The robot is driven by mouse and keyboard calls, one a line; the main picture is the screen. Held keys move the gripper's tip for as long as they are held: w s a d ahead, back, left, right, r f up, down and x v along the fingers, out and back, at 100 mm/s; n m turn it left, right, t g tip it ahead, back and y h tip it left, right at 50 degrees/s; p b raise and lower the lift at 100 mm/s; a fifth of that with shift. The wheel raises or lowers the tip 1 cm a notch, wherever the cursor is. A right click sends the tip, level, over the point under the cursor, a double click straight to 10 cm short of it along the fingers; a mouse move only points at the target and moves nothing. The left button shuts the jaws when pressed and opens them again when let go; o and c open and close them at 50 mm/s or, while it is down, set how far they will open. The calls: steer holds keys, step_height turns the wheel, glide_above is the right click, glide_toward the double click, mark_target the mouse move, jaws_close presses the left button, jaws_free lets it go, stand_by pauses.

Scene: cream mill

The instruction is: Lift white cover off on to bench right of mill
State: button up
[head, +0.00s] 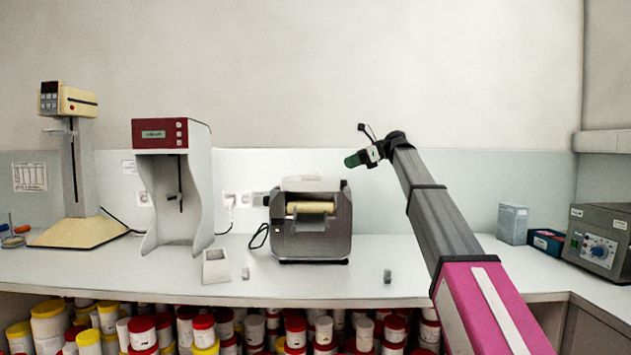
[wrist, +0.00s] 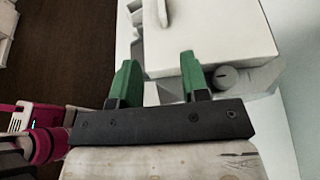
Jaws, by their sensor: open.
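The grey mill (head: 330,246) stands on the bench, with a pale roller in its front opening. The white cover (head: 312,184) lies on top of it. I cannot tell the remaining distance.
The bench (head: 440,270) right of the mill is mostly clear, with a small grey weight (head: 387,276) near its front. A white open holder (head: 215,267) stands left of the mill. Boxes (head: 513,223) and a grey control unit (head: 598,243) stand at far right.

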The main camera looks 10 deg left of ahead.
glide_toward(311, 179)
steer(key=shift+w+a+r, duration=0.15)
steer(key=shift+w+a, duration=0.1)
steer(key=shift+w, duration=0.15)
steer(key=shift+r+x, duration=0.15)
steer(key=shift+x, duration=1.15)
steer(key=shift+r+x, duration=0.1)
steer(key=shift+x, duration=1.25)
steer(key=shift+s, duration=0.2)
jaws_close()
